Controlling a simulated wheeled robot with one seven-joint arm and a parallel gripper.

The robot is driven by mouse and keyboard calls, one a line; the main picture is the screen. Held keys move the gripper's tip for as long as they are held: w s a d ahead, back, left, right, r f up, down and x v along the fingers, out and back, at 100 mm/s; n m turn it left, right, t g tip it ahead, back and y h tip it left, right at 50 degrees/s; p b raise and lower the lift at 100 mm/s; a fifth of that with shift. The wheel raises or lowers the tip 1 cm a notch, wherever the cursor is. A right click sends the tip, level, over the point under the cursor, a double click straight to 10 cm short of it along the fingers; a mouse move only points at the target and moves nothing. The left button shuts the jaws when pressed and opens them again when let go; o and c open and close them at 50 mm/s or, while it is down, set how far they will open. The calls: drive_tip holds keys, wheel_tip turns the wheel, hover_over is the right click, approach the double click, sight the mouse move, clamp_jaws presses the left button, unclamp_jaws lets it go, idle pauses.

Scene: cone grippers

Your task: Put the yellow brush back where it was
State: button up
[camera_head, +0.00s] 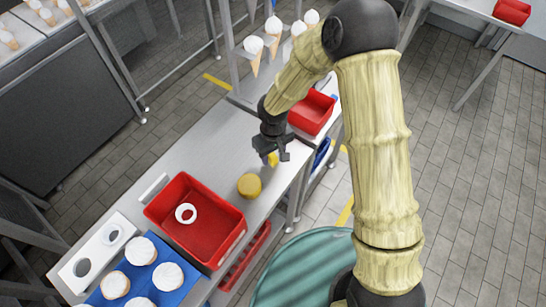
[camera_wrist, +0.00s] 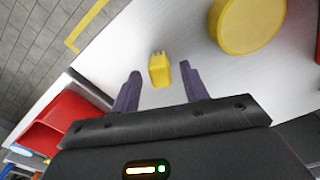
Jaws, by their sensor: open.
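The yellow brush (camera_wrist: 160,71) is on the metal table, seen from above in the wrist view as a small yellow block with a notched end. In the head view only a bit of yellow (camera_head: 272,159) shows under my gripper (camera_head: 271,149). My gripper is open, and in the wrist view its two dark fingers (camera_wrist: 160,86) are on either side of the brush, with gaps on both sides. I cannot tell how far the fingertips are above the table.
A round yellow object (camera_head: 249,186) stands close by on the table (camera_head: 207,152). A red bin (camera_head: 213,237) with a white ring (camera_head: 186,213) is nearer. Another red bin (camera_head: 312,111) is behind my gripper, below a rack holding white-topped cones (camera_head: 254,46). The table left of my gripper is clear.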

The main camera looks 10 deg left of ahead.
sight(273, 156)
wheel_tip(273, 156, up, 9)
drive_tip(key=shift+r, duration=0.2)
idle(0.5)
drive_tip(key=s+d+r+m+t, duration=0.1)
drive_tip(key=s+d+r+m, duration=0.1)
drive_tip(key=d, duration=0.6)
drive_tip(key=s+d+r+m, duration=0.2)
drive_tip(key=d+r+m, duration=0.1)
drive_tip(key=d, duration=0.6)
drive_tip(key=s+d+r+m+t, duration=0.1)
drive_tip(key=s+d+r+m, duration=0.1)
drive_tip(key=d, duration=0.6)
drive_tip(key=shift+s+d+r+m+t, duration=0.35)
drive_tip(key=shift+s+m, duration=0.2)
drive_tip(key=shift+m, duration=0.45)
drive_tip(key=shift+a, duration=0.1)
drive_tip(key=shift+c, duration=1)
